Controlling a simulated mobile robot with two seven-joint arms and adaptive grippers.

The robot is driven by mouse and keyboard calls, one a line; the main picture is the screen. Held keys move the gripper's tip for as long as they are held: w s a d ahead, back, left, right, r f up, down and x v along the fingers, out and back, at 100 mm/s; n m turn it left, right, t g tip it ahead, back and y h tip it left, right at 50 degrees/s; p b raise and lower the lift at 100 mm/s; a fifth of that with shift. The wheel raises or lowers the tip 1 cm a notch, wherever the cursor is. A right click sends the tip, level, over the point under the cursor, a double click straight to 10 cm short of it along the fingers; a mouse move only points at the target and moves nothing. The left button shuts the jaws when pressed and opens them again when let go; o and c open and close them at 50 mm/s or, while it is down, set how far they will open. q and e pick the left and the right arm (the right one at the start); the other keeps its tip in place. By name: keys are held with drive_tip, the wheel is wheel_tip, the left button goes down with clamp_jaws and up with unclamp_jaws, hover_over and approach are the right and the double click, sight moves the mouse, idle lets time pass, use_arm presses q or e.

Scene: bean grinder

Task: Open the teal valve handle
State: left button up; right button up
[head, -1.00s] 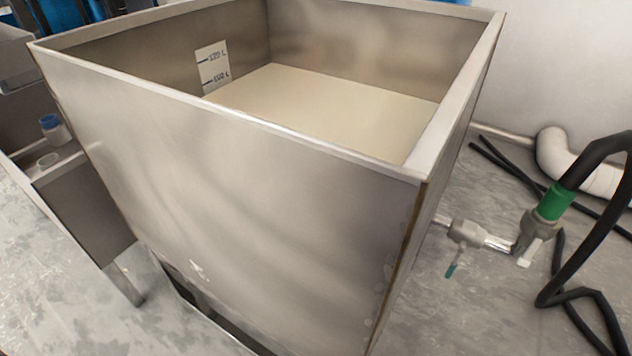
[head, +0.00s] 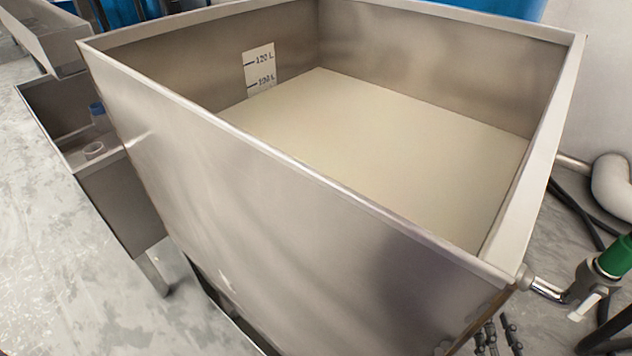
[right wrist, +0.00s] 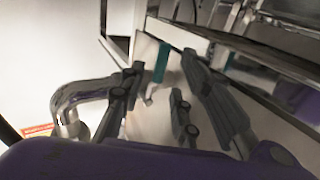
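The teal valve handle (right wrist: 162,62) shows in the right wrist view as a narrow teal bar hanging beside a metal panel. In the head view it is hidden behind the tank corner and my gripper; only part of the grey valve body (head: 524,277) shows. My right gripper (right wrist: 160,82) is open, its dark fingers on either side of the handle in the picture. The handle looks beyond the fingertips; contact cannot be made out. In the head view the right gripper (head: 494,335) is at the bottom edge, below the tank's near right corner. My left gripper is not in view.
A steel tank (head: 300,230) holding pale liquid fills the middle of the head view. A green-collared hose fitting (head: 616,256) and dark hoses lie right of the valve. A white pipe (head: 612,185) runs behind. Open floor (head: 60,250) lies at left.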

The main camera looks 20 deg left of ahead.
drive_tip(key=shift+x, duration=0.8)
clamp_jaws()
